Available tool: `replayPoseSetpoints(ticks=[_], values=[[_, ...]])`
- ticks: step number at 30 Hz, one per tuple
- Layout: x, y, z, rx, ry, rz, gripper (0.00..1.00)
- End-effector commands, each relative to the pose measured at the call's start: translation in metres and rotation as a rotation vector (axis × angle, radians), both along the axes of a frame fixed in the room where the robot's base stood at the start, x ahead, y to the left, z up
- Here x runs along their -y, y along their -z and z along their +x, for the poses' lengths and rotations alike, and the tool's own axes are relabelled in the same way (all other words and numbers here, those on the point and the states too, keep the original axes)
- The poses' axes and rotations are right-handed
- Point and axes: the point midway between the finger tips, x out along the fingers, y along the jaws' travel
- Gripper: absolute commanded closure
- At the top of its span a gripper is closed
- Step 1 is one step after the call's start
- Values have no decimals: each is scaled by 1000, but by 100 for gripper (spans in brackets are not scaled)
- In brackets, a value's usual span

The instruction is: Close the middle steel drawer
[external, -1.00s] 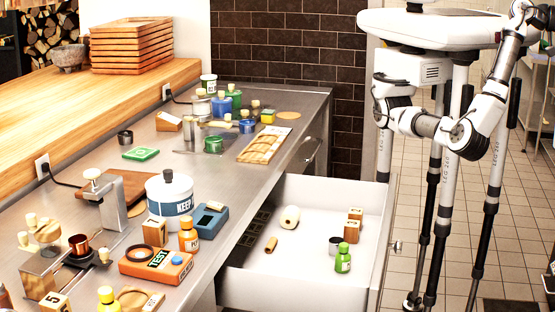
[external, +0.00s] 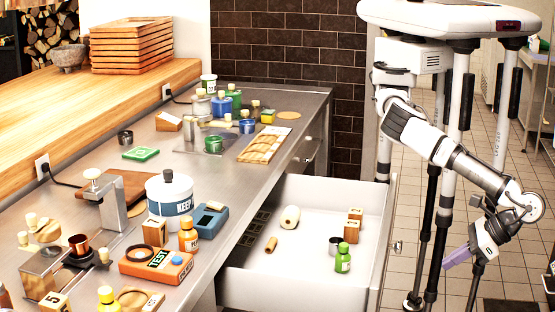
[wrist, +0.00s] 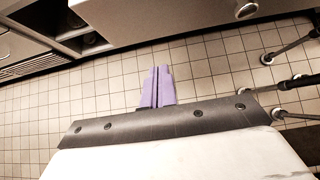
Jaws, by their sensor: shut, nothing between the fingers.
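The steel drawer (external: 306,283) is pulled far out from the counter in the external view. It holds a green bottle (external: 343,258), a small dark cup, wooden number blocks, a cream roll and a small wooden cylinder. Its knob (external: 397,247) is on the outer front face, and a round knob also shows at the top of the wrist view (wrist: 246,10). My gripper (external: 447,266) has purple fingers and is right of the drawer front, apart from it. In the wrist view my gripper (wrist: 157,70) is shut and empty, over the tiled floor.
The counter (external: 232,150) carries a white KEEP canister (external: 170,202), an orange TEST box (external: 156,263), several bottles and a wooden board. A closed drawer or door with a handle (external: 310,152) is further back.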

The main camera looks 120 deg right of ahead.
Motion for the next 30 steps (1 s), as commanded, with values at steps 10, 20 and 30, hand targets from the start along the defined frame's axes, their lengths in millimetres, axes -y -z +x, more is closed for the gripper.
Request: replayPoseSetpoints(ticks=[10,20,30], values=[[28,28,29,5,19,-28,100],[63,64,67,12,17,-22,100],[87,68,88,10,15,-21,100]])
